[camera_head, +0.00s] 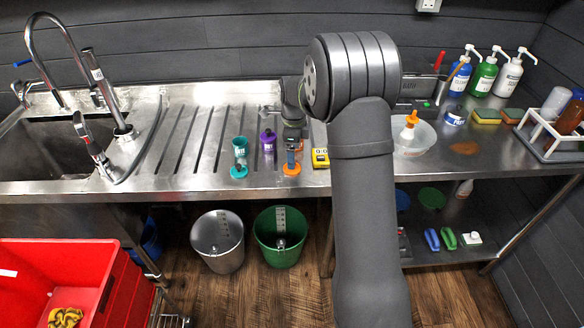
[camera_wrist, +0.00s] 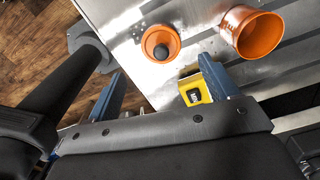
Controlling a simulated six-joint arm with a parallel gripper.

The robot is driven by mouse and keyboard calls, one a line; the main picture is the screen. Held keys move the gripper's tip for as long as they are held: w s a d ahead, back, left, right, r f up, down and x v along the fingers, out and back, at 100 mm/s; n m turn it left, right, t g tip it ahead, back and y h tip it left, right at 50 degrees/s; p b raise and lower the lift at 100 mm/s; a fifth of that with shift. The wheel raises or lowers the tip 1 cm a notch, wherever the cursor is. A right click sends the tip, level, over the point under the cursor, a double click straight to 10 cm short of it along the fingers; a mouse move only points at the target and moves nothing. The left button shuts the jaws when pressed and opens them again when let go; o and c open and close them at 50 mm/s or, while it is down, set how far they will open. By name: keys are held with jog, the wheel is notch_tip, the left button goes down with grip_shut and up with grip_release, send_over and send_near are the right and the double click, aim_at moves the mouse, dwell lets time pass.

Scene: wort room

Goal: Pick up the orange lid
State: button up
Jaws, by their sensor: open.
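The orange lid (camera_head: 291,169) lies flat near the front edge of the steel counter (camera_head: 200,174). In the wrist view the lid (camera_wrist: 149,43) is round with a dark knob in its middle. My gripper (camera_wrist: 165,88) is open with nothing between its blue fingers. In the wrist view the lid shows beyond the fingertips, apart from them. An open orange cup (camera_wrist: 264,34) lies to the right of the lid in the wrist view.
A yellow device (camera_head: 320,157) sits right of the lid, and its yellow body (camera_wrist: 192,93) shows beside my right finger. A teal lid (camera_head: 238,172), teal cup (camera_head: 240,147) and purple cup (camera_head: 268,143) stand to the left. Bare counter surrounds the lid.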

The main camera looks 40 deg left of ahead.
jog(key=f, duration=0.5)
jog(key=shift+a+f, duration=0.25)
jog(key=shift+f, duration=0.05)
jog(key=shift+c, duration=0.5)
jog(key=c, duration=0.9)
